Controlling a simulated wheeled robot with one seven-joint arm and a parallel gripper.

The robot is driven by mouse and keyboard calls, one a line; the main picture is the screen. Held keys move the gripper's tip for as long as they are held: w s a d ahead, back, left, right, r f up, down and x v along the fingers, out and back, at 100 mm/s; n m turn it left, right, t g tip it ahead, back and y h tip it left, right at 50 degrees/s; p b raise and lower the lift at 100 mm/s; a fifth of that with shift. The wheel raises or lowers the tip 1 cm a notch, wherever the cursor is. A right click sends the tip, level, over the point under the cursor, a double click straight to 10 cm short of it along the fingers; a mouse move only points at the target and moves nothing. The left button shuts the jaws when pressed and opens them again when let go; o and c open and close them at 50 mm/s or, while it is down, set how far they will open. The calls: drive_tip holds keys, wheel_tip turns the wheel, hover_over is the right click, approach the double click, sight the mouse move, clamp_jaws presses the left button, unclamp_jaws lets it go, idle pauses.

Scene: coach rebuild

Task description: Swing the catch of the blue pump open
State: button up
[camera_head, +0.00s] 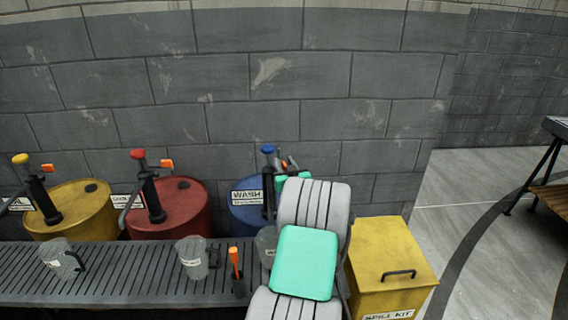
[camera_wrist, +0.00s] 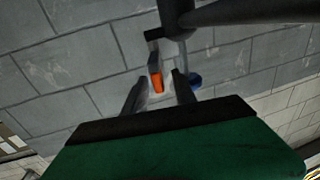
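The blue pump (camera_head: 268,170) stands on the blue drum (camera_head: 243,212) marked WASH, with a blue knob on top. Its orange catch (camera_head: 284,164) is a small piece near the knob, partly hidden by my gripper (camera_head: 291,162). In the wrist view the catch (camera_wrist: 156,80) hangs from a dark bracket, with the pump's dark post and blue knob (camera_wrist: 195,80) beside it. My gripper (camera_wrist: 159,92) is open, and the catch shows in the gap between its fingers. I cannot tell whether either finger touches it.
A red pump (camera_head: 150,190) and a yellow pump (camera_head: 39,190) stand on drums to the left. Grey jugs (camera_head: 193,257) and an orange-handled tool (camera_head: 235,262) are on the slatted bench (camera_head: 120,278). A yellow spill kit box (camera_head: 388,252) stands right of my arm. A block wall is behind.

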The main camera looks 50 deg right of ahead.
clamp_jaws()
drive_tip(key=shift+f, duration=0.1)
idle(1.2)
